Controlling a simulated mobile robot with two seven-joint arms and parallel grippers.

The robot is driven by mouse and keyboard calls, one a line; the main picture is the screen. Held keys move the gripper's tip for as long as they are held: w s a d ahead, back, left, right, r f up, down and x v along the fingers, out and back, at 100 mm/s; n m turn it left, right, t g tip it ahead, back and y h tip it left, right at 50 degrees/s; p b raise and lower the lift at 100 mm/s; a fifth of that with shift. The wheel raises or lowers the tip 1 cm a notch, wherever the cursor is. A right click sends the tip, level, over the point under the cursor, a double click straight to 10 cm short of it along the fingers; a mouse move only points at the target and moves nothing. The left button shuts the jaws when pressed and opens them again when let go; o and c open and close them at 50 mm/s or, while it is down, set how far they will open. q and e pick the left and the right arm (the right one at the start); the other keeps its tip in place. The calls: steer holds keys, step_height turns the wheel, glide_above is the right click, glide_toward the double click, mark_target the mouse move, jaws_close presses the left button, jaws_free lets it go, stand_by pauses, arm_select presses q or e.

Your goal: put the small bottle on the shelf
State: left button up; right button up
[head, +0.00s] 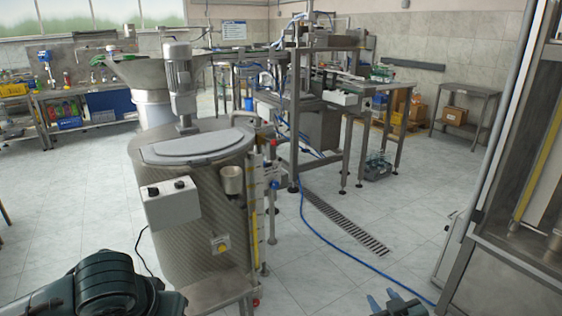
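I cannot pick out the small bottle for certain; the items on the far-left workbench are too small to tell. That workbench (104,124) has a lower level holding coloured bins, and a side table (470,88) at the back right has a lower shelf with a carton on it. I cannot tell which shelf is meant. My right gripper (383,299) shows at the bottom edge, its two fingertips apart with nothing visible between them, over the floor.
A large cylindrical feeder tank (200,215) with a motor and control box stands close in front. A machine frame (496,215) stands at the right. A blue hose (330,243) and a floor drain grate (345,222) cross the tiled floor, which is otherwise open between them.

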steer(key=s+a+f+g, duration=0.1)
steer(key=s+a+f, duration=0.1)
steer(key=s, duration=0.5)
steer(key=s+a+f+g+y, duration=0.1)
steer(key=s+a, duration=0.3)
steer(key=s, duration=0.4)
steer(key=s+a+f+m+g+y, duration=0.1)
steer(key=s+a+f, duration=0.2)
steer(key=s, duration=0.5)
steer(key=shift+s+a+f, duration=0.25)
steer(key=shift+a+f, duration=0.05)
steer(key=shift+f, duration=0.15)
